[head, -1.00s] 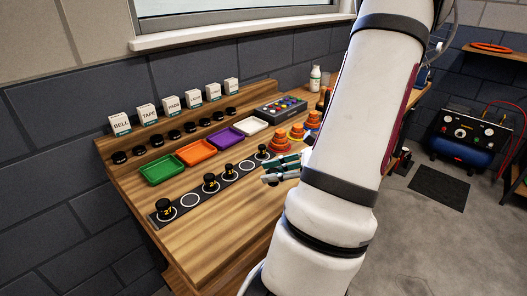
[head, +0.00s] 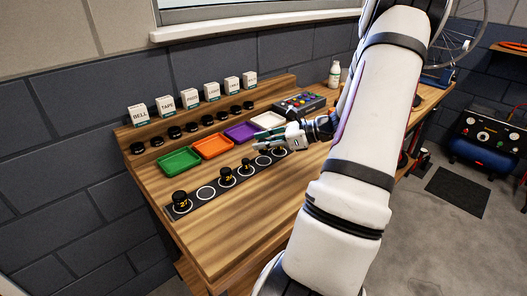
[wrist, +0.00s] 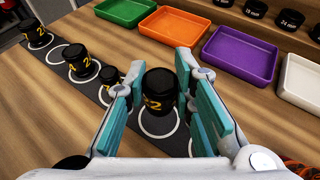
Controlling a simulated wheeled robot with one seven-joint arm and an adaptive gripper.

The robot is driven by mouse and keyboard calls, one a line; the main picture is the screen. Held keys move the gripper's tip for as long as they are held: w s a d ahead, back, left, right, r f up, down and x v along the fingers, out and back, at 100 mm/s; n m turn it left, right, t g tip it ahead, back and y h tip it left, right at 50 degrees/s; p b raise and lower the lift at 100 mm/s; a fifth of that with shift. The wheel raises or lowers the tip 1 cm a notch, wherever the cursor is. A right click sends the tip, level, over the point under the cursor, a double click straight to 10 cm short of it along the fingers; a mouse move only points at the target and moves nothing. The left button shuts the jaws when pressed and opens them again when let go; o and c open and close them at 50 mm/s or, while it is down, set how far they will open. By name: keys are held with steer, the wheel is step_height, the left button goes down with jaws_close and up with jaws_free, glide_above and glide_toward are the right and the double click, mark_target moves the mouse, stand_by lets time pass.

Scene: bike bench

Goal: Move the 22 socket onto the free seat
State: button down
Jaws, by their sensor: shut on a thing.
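The 22 socket (wrist: 160,88) is a black cylinder with yellow marking, held between the teal pads of my gripper (wrist: 162,100) in the wrist view. A white seat ring (wrist: 157,124) shows just below it; I cannot tell whether the socket touches the strip. In the head view my gripper (head: 268,143) is over the far end of the dark seat strip (head: 194,200), where its fingers hide part of it. The 27 socket (head: 181,200) stands at the near end. An empty ring (head: 206,193) lies beside it, then other black sockets (head: 227,175) stand along the strip.
Green (head: 179,160), orange (head: 212,147), purple (head: 241,132) and white trays (head: 268,120) lie behind the strip, close to my gripper. Black sockets and labelled boxes (head: 138,114) line the back. A button box (head: 300,103) stands at right. The bench front is clear.

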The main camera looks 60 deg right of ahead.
mark_target(264, 151)
steer(key=shift+f, duration=1.65)
steer(key=shift+f, duration=0.1)
steer(key=c, duration=1.4)
jaws_free()
steer(key=shift+o, duration=0.2)
